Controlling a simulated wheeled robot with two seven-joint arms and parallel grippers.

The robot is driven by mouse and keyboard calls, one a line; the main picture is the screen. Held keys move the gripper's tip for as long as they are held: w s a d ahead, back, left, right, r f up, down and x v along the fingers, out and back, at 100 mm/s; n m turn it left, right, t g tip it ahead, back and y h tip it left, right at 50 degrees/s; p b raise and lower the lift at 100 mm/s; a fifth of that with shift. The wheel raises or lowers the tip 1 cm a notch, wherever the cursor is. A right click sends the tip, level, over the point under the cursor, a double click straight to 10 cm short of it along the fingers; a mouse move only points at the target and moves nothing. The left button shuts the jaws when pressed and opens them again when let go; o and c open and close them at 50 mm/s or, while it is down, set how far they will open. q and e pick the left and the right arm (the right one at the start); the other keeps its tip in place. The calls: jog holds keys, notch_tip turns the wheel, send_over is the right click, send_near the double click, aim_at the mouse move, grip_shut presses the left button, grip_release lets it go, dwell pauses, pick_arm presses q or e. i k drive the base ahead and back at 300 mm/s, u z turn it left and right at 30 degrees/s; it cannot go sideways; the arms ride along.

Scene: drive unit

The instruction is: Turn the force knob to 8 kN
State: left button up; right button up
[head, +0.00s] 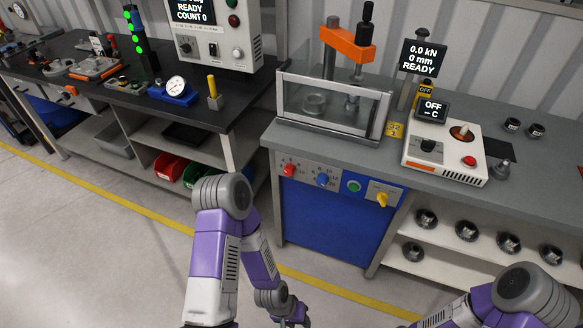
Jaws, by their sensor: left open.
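The press bench has a control panel (338,187) on its front edge. The display (423,58) reads 0.0 kN, 0 mm, READY. My left gripper (296,318) is open at the bottom edge, low in front of the bench and well below the panel, touching nothing. My right gripper is out of view.
A clear guard (330,103) encloses the press on the bench top. A white control box (445,155) stands to its right. Shelves below hold several dark round parts (466,231). A black bench (225,115) stands left. The floor in front is free.

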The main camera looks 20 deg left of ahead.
aim_at(289, 169)
jog(key=z, duration=0.1)
jog(key=k, duration=0.35)
jog(key=u, duration=1.15)
jog(key=i, duration=0.7)
jog(key=u, duration=0.6)
